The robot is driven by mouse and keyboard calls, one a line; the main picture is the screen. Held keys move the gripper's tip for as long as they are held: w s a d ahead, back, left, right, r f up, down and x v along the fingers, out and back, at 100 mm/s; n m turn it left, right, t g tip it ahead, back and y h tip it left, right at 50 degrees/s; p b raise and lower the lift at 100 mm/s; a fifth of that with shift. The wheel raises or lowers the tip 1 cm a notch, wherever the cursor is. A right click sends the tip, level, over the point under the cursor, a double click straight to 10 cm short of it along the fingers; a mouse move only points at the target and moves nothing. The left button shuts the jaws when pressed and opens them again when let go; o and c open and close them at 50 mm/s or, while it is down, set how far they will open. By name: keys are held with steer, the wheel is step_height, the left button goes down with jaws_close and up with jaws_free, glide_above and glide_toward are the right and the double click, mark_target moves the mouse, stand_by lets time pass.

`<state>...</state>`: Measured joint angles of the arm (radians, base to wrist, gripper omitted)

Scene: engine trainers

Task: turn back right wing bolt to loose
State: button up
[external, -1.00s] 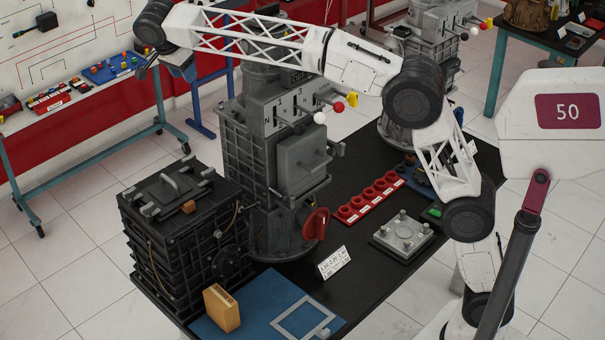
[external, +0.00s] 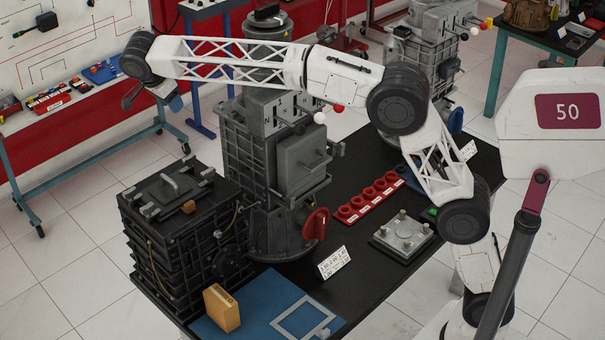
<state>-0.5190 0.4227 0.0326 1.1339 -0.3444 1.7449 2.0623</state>
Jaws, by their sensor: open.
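The black ribbed housing (external: 175,250) stands at the left end of the dark bench. Its lid (external: 160,192) has a grey handle in the middle and small grey wing bolts around its edge. The back right wing bolt (external: 208,174) appears at the lid's right side in the picture; its turn angle is too small to tell. My gripper (external: 150,96) is at the far left end of my arm, up and to the left of the lid. It is open, small in view and partly hidden by my wrist. It is apart from the housing.
A tall grey gearbox unit (external: 275,150) with levers and a red knob (external: 316,224) stands right of the housing. A blue mat (external: 250,305) with a tan block (external: 222,307) lies in front. A red socket strip (external: 370,197) and a grey plate (external: 402,236) lie further right.

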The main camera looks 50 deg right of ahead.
glide_toward(188, 157)
steer(key=shift+x, duration=0.75)
steer(key=shift+d, duration=0.1)
steer(key=shift+x, duration=3.85)
jaws_close()
